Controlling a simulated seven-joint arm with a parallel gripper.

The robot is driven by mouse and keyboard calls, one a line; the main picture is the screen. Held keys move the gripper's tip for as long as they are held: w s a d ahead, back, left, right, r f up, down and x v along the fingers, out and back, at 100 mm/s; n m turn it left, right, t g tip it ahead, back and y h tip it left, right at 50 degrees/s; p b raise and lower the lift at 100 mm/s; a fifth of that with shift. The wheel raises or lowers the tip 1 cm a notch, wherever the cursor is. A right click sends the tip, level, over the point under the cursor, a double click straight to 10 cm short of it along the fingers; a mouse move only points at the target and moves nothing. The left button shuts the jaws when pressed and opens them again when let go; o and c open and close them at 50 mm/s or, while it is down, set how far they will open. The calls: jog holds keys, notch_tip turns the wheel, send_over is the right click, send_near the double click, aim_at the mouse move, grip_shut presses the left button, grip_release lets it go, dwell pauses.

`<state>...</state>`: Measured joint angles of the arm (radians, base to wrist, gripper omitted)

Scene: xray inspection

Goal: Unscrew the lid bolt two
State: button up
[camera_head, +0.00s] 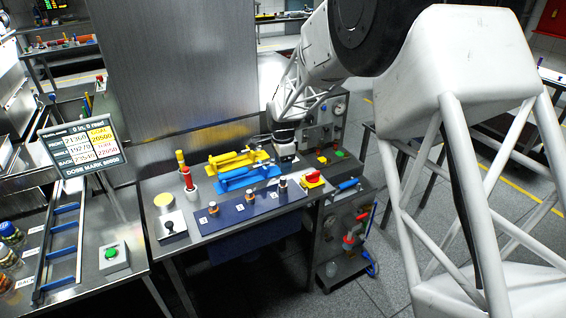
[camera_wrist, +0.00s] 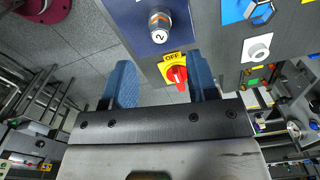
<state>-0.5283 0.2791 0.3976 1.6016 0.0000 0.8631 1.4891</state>
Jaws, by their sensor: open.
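A metal bolt with a white cap marked 2 (camera_wrist: 158,30) stands on the dark blue panel (camera_wrist: 140,12) at the top of the wrist view. In the head view, the bolt closest to the red switch (camera_head: 283,184) looks like the same one. My gripper (camera_wrist: 162,80) is open and empty, with its two blue fingers spread. The bolt lies beyond the fingertips and is not between them. In the head view my gripper (camera_head: 287,153) is over the back right of the bench, behind the panel; its fingers are hard to make out.
A red switch on a yellow OFF plate (camera_wrist: 177,73) shows between the fingers, beside the bolt. Two more bolts (camera_head: 213,207) (camera_head: 249,197) stand on the panel. Yellow (camera_head: 238,159) and blue (camera_head: 247,176) handled fixtures lie behind it. A screen (camera_head: 85,145) stands left.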

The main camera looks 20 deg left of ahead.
aim_at(283, 178)
jog(key=shift+f, duration=3.85)
grip_shut()
